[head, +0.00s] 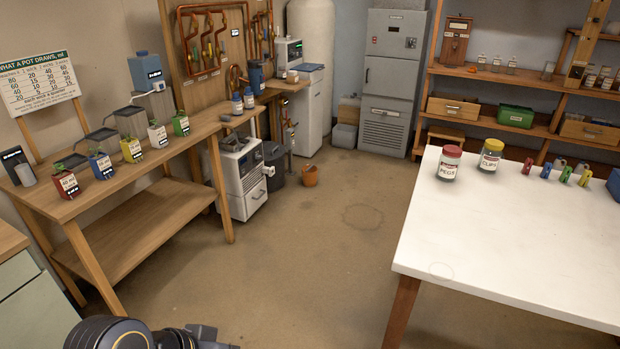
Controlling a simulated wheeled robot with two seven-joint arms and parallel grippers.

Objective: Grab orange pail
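The orange pail (310,176) is small and stands upright on the floor at the back, right of a dark grey bin and the white floor-standing unit. It is well away from my arms. My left arm shows at the bottom left as dark links; its gripper (207,338) is partly cut off by the lower edge, and its fingers are not clear. It is far from the pail, on the near side of the open floor. My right gripper is not in view.
A wooden bench (150,165) with coloured containers runs along the left. A white table (520,235) with jars and clips fills the right. A dark grey bin (274,165) stands beside the pail. The brown floor (310,265) between bench and table is clear.

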